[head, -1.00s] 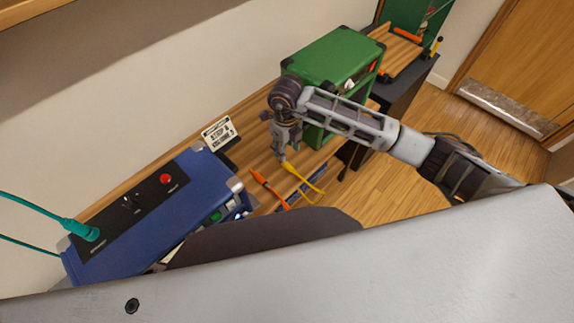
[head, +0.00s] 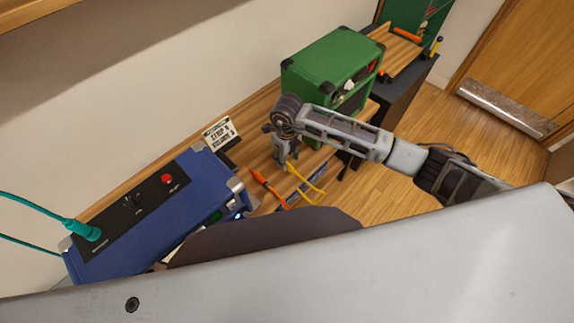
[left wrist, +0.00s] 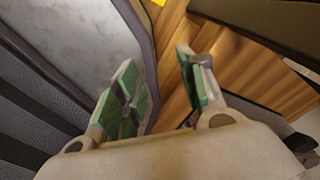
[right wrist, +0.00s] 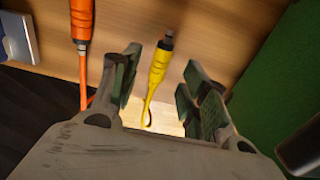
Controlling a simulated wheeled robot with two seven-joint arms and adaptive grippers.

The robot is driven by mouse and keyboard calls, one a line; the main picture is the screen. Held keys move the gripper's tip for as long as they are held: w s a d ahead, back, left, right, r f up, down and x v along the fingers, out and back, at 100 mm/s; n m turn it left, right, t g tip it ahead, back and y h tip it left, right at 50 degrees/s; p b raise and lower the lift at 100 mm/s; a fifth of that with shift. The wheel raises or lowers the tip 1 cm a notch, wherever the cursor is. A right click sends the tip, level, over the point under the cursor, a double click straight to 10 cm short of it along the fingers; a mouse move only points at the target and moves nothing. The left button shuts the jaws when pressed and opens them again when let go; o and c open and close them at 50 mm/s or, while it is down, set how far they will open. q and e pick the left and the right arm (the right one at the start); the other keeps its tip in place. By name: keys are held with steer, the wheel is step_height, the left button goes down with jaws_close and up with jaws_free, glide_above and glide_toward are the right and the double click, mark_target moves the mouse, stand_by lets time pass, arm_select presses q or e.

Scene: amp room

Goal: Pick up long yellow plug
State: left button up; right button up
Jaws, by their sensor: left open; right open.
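The long yellow plug (right wrist: 159,62) lies on the wooden bench, with its dark tip pointing away and its yellow cable running back toward me. In the right wrist view it shows in the gap between the fingers of my right gripper (right wrist: 160,80), which is open and empty. In the head view my right gripper (head: 281,162) is low over the bench and hides most of the plug; the yellow cable (head: 308,181) shows beside it. I cannot tell whether the fingers touch the plug. My left gripper (left wrist: 155,78) is open and empty, seen only in the left wrist view.
An orange plug (right wrist: 82,20) lies left of the yellow one. A blue amp (head: 150,215) with a teal cable stands at the left, and a green amp (head: 325,62) stands close behind my right gripper. A small printed sign (head: 220,132) stands near the wall.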

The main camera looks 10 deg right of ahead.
steer(key=shift+f, duration=1.95)
steer(key=shift+c, duration=0.4)
jaws_close()
